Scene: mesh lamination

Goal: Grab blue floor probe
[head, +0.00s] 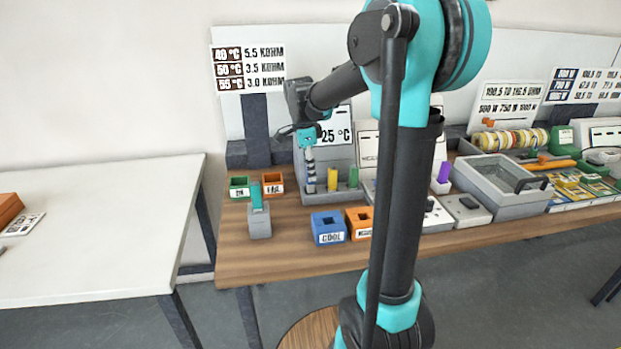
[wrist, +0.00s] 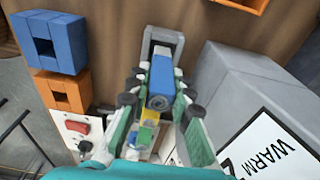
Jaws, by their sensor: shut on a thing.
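The blue floor probe (wrist: 162,72) is a blue block with a dark round end, seen between my fingers in the wrist view. In the head view it shows as a narrow dark blue piece (head: 311,184) at the left of the grey rack (head: 318,199). My gripper (head: 309,158) points down over it from above. In the wrist view my gripper (wrist: 160,104) is shut on the probe, with a finger on each side. The probe looks upright. Whether its lower end touches the rack is hidden.
Yellow (head: 332,180) and green (head: 353,177) pieces stand close to the right in the rack. A teal piece in a grey block (head: 260,229) stands front left. The blue COOL box (head: 328,229) and an orange box (head: 359,223) are in front. Bare wood lies at the front left.

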